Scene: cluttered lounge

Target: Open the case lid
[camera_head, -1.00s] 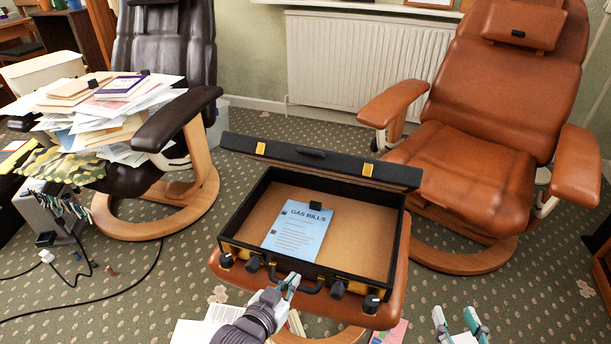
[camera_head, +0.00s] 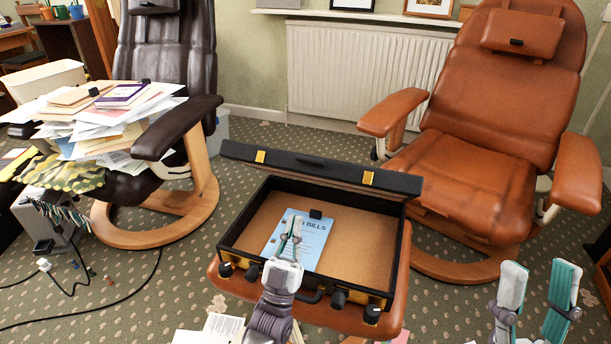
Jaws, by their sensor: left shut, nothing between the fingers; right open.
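The black case (camera_head: 384,268) sits on a brown leather footstool (camera_head: 402,290). Its lid (camera_head: 318,166) stands raised at the back, with gold latches, and the tan inside is exposed. A blue "Gas Bills" sheet (camera_head: 311,248) with a black clip lies in the case, partly hidden by my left gripper. My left gripper (camera_head: 294,226) is shut and empty, over the front edge of the case and in front of the sheet in this view. It appears apart from the lid. My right gripper (camera_head: 541,270) is open and empty at the lower right, away from the case.
A brown leather recliner (camera_head: 480,170) stands behind right. A dark chair (camera_head: 170,75) at left bears a heap of papers and books (camera_head: 110,105). Loose papers (camera_head: 222,326) lie in front of the footstool. Cables (camera_head: 100,292) run over the carpet at left.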

